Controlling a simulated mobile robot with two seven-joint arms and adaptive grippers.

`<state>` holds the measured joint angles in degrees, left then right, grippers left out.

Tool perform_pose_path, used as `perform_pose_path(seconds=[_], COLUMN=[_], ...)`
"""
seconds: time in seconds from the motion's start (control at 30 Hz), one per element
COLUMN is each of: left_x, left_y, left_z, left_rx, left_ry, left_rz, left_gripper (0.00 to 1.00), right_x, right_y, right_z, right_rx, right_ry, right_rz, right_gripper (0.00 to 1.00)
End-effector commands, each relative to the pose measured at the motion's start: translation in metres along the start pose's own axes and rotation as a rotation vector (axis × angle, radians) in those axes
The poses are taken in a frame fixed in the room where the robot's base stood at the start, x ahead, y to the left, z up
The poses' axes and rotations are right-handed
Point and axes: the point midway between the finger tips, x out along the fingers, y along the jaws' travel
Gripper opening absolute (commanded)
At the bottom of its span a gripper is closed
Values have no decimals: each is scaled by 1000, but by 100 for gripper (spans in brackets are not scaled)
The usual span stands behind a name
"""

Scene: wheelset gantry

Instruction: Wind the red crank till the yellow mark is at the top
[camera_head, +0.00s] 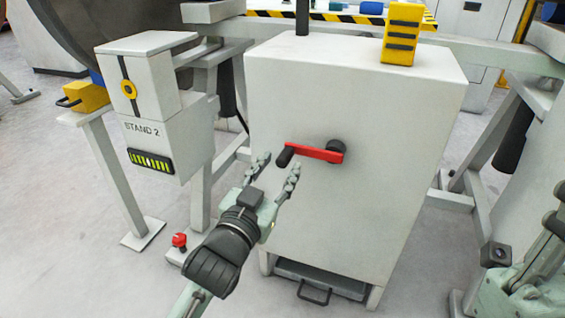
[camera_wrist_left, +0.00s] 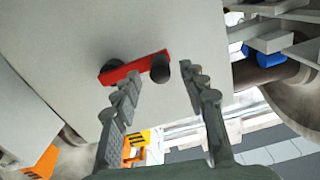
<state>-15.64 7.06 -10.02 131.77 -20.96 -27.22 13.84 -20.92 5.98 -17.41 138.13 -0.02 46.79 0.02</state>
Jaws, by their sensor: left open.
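The red crank (camera_head: 316,152) is on the front of a pale cabinet (camera_head: 400,180). Its dark hub (camera_head: 337,147) is at the right and its black handle (camera_head: 285,157) at the left, so the arm lies nearly level. My left gripper (camera_head: 277,170) is open in front of the handle. In the left wrist view the handle (camera_wrist_left: 160,69) shows between the spread fingertips (camera_wrist_left: 162,82), with gaps on both sides. I cannot tell whether this is the yellow mark.
A yellow block (camera_head: 402,34) stands on the cabinet top. A large dark wheel (camera_head: 100,25) is behind the STAND 2 box. A red knob (camera_head: 179,240) is low on the left. Part of my right arm (camera_head: 525,280) shows at the right edge. Floor is free at lower left.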

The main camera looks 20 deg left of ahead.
Motion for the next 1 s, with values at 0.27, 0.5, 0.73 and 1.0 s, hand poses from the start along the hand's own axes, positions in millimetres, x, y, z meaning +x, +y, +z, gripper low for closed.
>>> perform_pose_path(seconds=[0.27,0.5,0.73,1.0], left_x=[31,33,33,32], left_y=[0,0,0,0], left_z=[1,1,1,1], left_rx=[0,-1,0,0], left_ry=[-1,-2,-2,-2], left_rz=[0,0,0,0], left_gripper=[43,43,22,0], right_x=[-4,-4,-4,-4], right_y=[1,1,1,1], right_z=[-9,-9,-9,-9], right_rx=[-3,-3,-3,-3], right_ry=[53,56,56,56], right_rz=[0,-1,0,0], right_gripper=[0,0,0,0])
